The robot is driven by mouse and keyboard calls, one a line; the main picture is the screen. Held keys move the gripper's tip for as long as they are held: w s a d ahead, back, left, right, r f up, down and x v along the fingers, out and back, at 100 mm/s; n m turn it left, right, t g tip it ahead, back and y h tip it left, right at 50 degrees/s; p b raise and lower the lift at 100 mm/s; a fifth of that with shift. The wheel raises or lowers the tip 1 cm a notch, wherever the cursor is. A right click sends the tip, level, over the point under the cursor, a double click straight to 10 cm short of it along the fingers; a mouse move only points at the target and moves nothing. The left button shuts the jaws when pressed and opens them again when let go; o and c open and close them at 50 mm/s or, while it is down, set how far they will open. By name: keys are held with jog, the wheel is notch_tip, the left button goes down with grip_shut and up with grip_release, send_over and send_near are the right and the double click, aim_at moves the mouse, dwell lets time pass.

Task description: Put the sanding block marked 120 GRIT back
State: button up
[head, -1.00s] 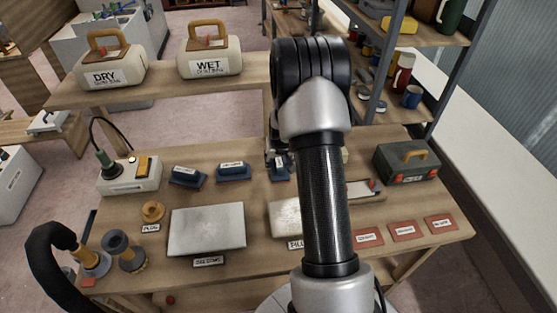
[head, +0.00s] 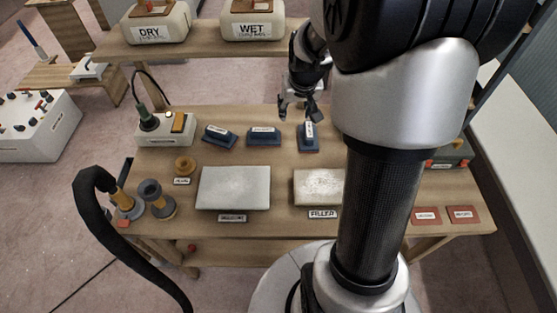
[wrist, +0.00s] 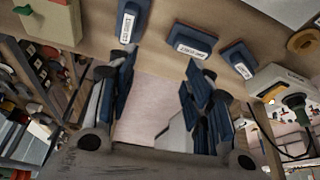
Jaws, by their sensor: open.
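Three blue sanding blocks with white labels sit in a row on the wooden table: a left one (head: 219,137), a middle one (head: 264,137) and a right one (head: 308,140). Their label text is too small to read surely, so I cannot tell which is 120 GRIT. The wrist view shows the same row, with blocks at its left (wrist: 132,22), middle (wrist: 190,48) and right (wrist: 238,60). My gripper (head: 299,109) is open and empty, just behind and above the right block in the head view, apart from it. The wrist view shows its fingers (wrist: 155,98) spread wide.
Two flat panels, one pale grey (head: 233,187) and one marked FILLER (head: 319,187), lie in front of the blocks. A power box (head: 165,130) stands left. DRY (head: 157,26) and WET (head: 252,25) containers stand on the raised shelf behind. My arm hides much of the table's right side.

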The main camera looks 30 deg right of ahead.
jog(key=s+a+r+n, duration=0.2)
jog(key=s+a+r, duration=0.7)
jog(key=a, duration=0.4)
jog(key=s+a+r+n+y, duration=0.1)
jog(key=s+a+r+n, duration=0.2)
jog(key=s+a, duration=0.5)
jog(key=s, duration=0.5)
jog(key=shift+s+y, duration=0.25)
jog(key=shift+y, duration=0.15)
jog(key=shift+a, duration=0.1)
jog(key=shift+f+b, duration=0.3)
jog(key=shift+b, duration=0.1)
